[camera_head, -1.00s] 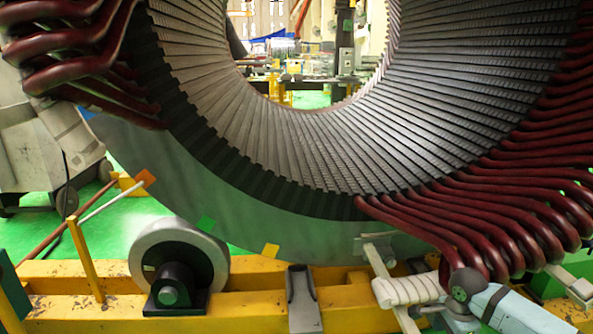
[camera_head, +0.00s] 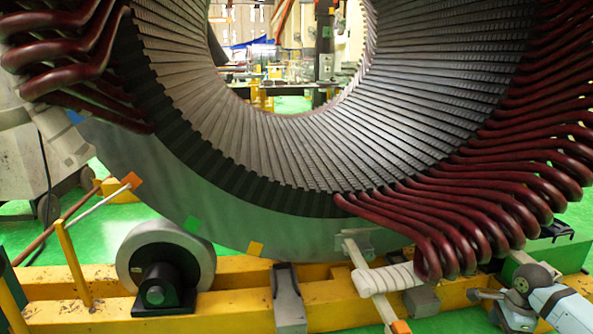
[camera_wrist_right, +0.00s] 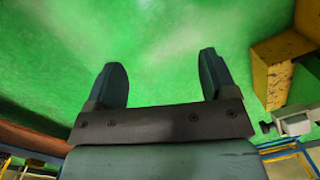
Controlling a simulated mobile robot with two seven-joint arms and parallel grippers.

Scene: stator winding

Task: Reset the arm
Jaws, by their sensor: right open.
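My right gripper (camera_wrist_right: 161,70) is open in the right wrist view. Its two dark fingers stand apart with nothing between them, and only green floor shows beyond. In the head view, part of my right arm (camera_head: 560,307) comes in at the lower right corner, beside and below the dark red coil ends (camera_head: 470,235) and apart from them. Its fingers are not clear in the head view. My left arm and gripper are not in view.
The large stator ring (camera_head: 230,220) fills the head view. A yellow beam frame (camera_head: 240,300) runs below it, with a grey roller (camera_head: 165,262) at left. A white-wrapped bar (camera_head: 385,280) sits under the coils.

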